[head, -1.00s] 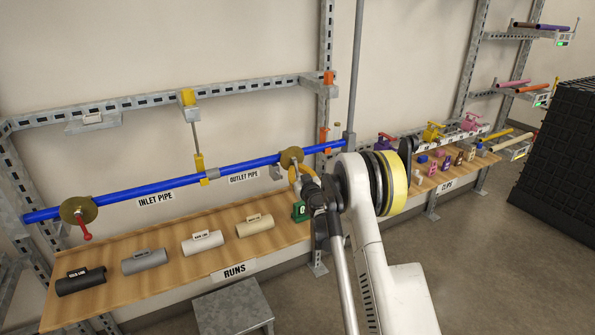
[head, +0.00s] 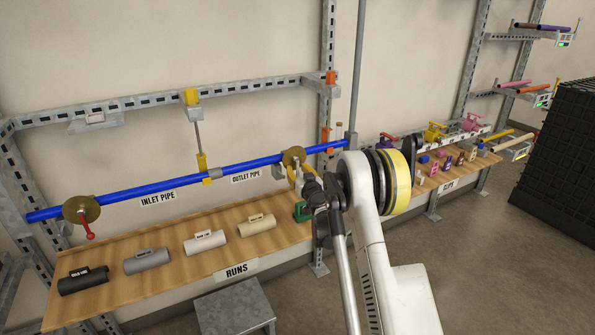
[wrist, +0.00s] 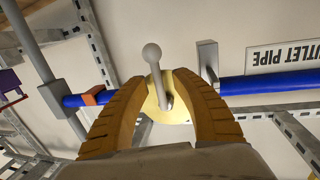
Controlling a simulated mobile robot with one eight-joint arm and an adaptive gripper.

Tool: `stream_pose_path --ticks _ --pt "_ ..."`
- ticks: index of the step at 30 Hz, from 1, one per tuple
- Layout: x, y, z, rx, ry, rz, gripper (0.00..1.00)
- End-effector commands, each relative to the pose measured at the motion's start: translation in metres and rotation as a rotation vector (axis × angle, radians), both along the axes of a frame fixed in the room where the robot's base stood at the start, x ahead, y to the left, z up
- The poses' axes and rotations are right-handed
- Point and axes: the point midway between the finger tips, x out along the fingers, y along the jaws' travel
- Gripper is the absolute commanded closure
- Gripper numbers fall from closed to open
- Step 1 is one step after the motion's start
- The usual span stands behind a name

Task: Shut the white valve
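The white valve is a brass disc (head: 293,157) on the blue pipe by the OUTLET PIPE label. In the wrist view its pale lever (wrist: 154,68) with a ball end points up, in front of the yellow-brass disc (wrist: 176,112). My gripper (wrist: 160,78) has its two ochre fingers spread on either side of the lever, with visible gaps. I cannot tell whether either finger touches it. In the head view my gripper (head: 297,178) is right at the valve, and my wrist partly hides the lever.
Another brass valve (head: 81,210) with a red lever hanging down is at the pipe's left end. Below is a wooden shelf (head: 110,255) with several pipe pieces. A grey stool (head: 234,308) stands in front.

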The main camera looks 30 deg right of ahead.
Motion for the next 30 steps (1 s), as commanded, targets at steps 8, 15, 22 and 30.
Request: stream_pose_path --ticks 8,15,22,30 --pt "-0.034 0.005 0.002 0.001 0.000 -0.001 0.68" --pt "-0.087 0.014 0.005 0.000 0.000 -0.001 0.68" --pt "-0.115 0.019 0.007 0.000 0.000 0.000 0.68" --pt "-0.119 0.019 0.007 0.000 0.000 0.000 0.68"
